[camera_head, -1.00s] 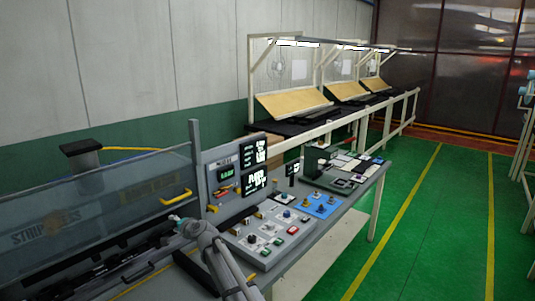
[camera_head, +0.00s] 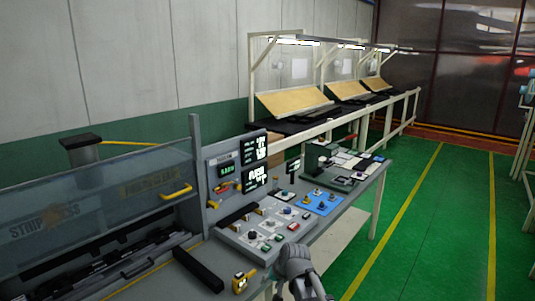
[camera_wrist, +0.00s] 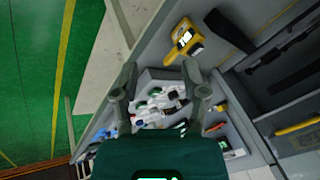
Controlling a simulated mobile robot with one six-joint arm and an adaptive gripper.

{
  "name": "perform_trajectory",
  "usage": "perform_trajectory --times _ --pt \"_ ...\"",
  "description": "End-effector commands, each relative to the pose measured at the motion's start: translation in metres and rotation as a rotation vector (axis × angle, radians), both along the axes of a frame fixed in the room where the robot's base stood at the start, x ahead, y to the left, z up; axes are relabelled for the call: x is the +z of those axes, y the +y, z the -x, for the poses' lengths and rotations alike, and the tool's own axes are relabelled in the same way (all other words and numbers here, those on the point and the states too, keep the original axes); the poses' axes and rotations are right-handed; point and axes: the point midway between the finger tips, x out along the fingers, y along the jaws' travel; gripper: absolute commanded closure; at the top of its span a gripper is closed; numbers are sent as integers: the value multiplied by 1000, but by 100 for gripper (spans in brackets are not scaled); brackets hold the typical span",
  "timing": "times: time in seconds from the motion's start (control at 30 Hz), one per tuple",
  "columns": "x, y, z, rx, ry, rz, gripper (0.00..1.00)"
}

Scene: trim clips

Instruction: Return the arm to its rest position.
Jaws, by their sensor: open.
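My gripper (camera_wrist: 160,72) shows in the wrist view with its two fingers spread and nothing between them. Beyond the fingers is the grey control box (camera_wrist: 148,76) with knobs and buttons. My arm (camera_head: 296,268) shows at the bottom middle of the head view, in front of the bench edge.
The grey bench carries the control box (camera_head: 262,247), a blue plate (camera_head: 322,206), a yellow meter (camera_head: 240,282) and a black bar (camera_head: 197,268). A machine with a clear guard (camera_head: 90,215) stands left. The green floor (camera_head: 420,235) at right is clear.

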Motion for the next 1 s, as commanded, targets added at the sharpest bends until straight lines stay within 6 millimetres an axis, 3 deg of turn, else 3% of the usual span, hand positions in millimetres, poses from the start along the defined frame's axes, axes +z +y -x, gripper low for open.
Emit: perform_trajectory --times 0.03,0.2,0.4,0.6,1.0 --pt "-8 -24 21 6 29 48 43" --pt "-24 -91 75 35 146 206 43" --pt "-32 -143 125 53 263 325 43" --pt "-33 -159 141 56 311 367 43" --pt "-33 -159 141 57 311 366 43"
